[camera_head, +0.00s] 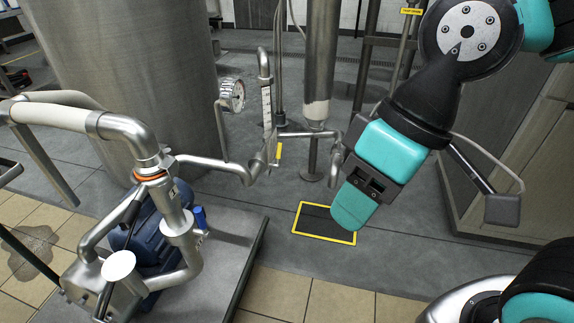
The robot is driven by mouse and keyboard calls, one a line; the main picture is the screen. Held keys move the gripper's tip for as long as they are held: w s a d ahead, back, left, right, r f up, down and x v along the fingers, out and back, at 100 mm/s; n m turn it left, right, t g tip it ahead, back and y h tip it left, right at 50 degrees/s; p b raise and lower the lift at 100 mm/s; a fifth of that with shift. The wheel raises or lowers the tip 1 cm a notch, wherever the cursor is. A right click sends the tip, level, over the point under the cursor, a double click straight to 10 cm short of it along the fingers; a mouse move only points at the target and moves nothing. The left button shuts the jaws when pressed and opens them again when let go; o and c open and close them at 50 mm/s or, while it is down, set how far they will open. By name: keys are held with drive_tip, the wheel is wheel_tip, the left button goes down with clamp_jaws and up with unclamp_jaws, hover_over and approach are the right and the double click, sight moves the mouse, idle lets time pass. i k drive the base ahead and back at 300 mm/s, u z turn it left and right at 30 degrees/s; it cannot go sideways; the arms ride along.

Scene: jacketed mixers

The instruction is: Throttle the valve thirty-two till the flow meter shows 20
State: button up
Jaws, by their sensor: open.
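My gripper (354,206), with teal and black parts, points down toward the floor at the right of centre. It is open, and nothing shows held in it. A slim upright tube with scale marks (267,112), probably the flow meter, stands on the pipework left of the gripper. Its reading is too small to make out. A small yellow tag (278,152) hangs by the pipe below it, its text unreadable. I cannot tell which part is valve thirty-two. The pipe (335,160) runs just left of my gripper, and part of what lies behind the gripper is hidden.
A round dial gauge (232,94) stands beside a large steel tank (130,70). A blue pump (150,235) with steel pipes sits on a raised plinth (235,255) at left. A yellow-edged dark floor patch (325,223) lies below my gripper. A panelled cabinet (520,160) stands at right.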

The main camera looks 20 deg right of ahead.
sight(279, 145)
drive_tip(key=z, duration=0.5)
drive_tip(key=i, duration=0.95)
drive_tip(key=u, duration=0.75)
